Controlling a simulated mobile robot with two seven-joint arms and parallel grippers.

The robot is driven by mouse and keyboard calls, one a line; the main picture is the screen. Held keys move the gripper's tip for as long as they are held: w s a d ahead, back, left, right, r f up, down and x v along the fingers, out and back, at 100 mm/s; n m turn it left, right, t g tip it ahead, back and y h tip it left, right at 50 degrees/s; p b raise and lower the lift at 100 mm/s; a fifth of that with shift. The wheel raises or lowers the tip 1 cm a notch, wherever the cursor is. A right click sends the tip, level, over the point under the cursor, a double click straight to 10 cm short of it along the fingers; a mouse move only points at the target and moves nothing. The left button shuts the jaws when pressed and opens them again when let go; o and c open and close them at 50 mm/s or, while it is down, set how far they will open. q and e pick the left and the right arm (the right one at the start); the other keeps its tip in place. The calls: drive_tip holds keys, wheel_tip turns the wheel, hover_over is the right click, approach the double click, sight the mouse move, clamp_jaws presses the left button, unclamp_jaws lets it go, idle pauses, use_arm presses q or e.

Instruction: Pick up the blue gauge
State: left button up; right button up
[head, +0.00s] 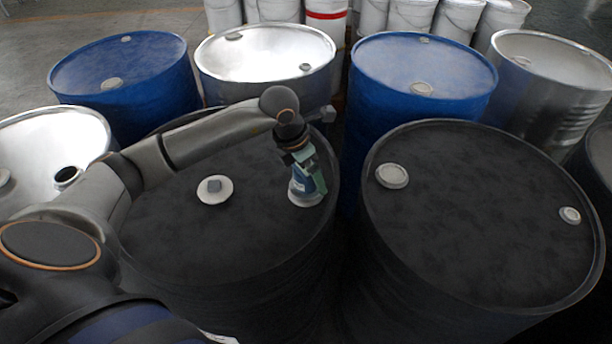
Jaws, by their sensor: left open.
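The blue gauge (299,185), with a pale round lower rim, is near the right edge of the black drum (235,235) at the middle left. It seems to stand on the drum's lid. My left arm reaches over that drum from the left. My left gripper (310,180) points down at the gauge with its greenish fingers open. A finger overlaps the gauge's right side in the picture and hides part of it. I cannot tell whether the fingers touch it. My right gripper is not in view.
A pale bung cap (214,189) sits on the same lid. A second black drum (480,215) stands close on the right. Blue drums (125,75) (424,75) and silver drums (268,50) (555,70) stand behind. White pails (400,15) line the back. Gaps between drums are narrow.

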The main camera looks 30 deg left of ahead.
use_arm(q)
drive_tip(key=shift+f, duration=0.15)
drive_tip(key=shift+w, duration=0.1)
clamp_jaws()
idle(0.7)
drive_tip(key=shift+r, duration=0.25)
